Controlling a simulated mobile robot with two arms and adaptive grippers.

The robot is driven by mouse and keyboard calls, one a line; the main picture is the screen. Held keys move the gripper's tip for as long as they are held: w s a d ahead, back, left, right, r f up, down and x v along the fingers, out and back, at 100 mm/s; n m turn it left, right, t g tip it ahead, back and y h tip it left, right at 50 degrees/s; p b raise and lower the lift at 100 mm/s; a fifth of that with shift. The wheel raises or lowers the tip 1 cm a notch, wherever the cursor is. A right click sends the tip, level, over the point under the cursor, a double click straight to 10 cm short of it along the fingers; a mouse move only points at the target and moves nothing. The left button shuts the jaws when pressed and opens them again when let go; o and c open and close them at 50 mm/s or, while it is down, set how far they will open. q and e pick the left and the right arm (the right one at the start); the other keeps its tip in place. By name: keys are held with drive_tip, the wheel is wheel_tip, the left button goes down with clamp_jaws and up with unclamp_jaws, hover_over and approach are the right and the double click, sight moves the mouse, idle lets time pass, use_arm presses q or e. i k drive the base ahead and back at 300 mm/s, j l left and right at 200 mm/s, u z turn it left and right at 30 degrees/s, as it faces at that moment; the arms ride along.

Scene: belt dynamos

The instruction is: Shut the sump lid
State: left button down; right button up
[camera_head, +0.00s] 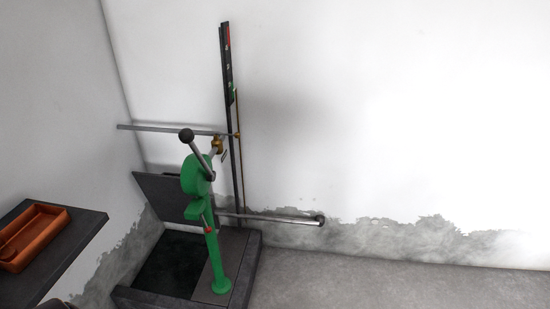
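The sump (125,294) is a low dark-rimmed pit on the floor in the corner, at the lower left of the head view. Its dark interior shows. The sump lid (158,196) is a dark grey panel standing raised and tilted at the back of the pit, partly hidden behind a green hand pump (197,176). The pump stands on a plate at the pit's right side. Neither of my grippers is in view.
A dark shelf (82,228) juts in at the left with an orange tray (42,226) on it. A horizontal pipe (280,219) runs right from the pump. A tall dark gauge board (229,80) stands against the wall. The floor at right (400,285) is clear.

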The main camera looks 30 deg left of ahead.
sight(164, 194)
drive_tip(key=i+l+u, duration=0.1)
drive_tip(key=i, duration=0.4)
drive_tip(key=i+l+u, duration=0.1)
drive_tip(key=i, duration=0.35)
drive_tip(key=i+l+u, duration=0.15)
drive_tip(key=i, duration=0.3)
